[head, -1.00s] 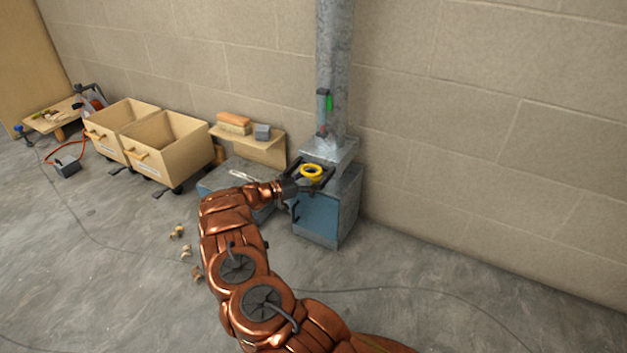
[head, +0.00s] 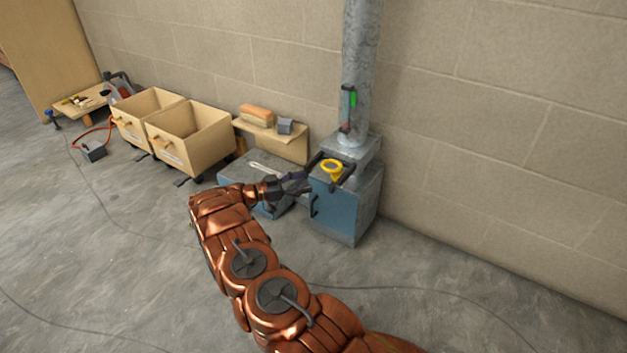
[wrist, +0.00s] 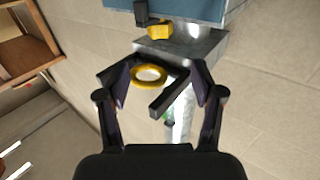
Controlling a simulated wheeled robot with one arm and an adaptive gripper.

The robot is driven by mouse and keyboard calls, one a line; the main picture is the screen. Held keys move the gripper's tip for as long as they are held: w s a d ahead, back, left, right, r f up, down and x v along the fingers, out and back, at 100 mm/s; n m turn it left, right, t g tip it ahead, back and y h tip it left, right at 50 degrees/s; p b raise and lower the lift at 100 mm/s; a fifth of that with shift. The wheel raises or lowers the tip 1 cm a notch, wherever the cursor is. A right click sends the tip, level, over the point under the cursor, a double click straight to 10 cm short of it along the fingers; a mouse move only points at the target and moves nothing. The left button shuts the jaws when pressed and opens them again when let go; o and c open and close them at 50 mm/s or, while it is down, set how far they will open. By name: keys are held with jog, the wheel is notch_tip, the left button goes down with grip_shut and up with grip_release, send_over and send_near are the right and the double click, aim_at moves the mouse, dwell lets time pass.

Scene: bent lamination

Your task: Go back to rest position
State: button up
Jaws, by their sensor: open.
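My gripper (head: 292,186) is open and empty beside the left edge of a small blue cabinet (head: 336,213). A yellow ring (head: 332,168) lies on the cabinet's grey top, next to a dark angular frame or clamp (head: 314,160). In the wrist view my two fingers (wrist: 160,76) are spread wide. The yellow ring (wrist: 149,75) shows in the space between them but appears farther off, not gripped. My copper-coloured arm reaches from the bottom of the head view up to the cabinet.
A metal duct (head: 361,70) rises behind the cabinet against the block wall. A low grey-blue box (head: 238,172) stands left of it, below a wooden shelf (head: 290,146). Two wooden bins (head: 207,150) stand farther left.

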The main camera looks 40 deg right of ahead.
jog(key=shift+w+a, duration=0.15)
jog(key=shift+a, duration=0.25)
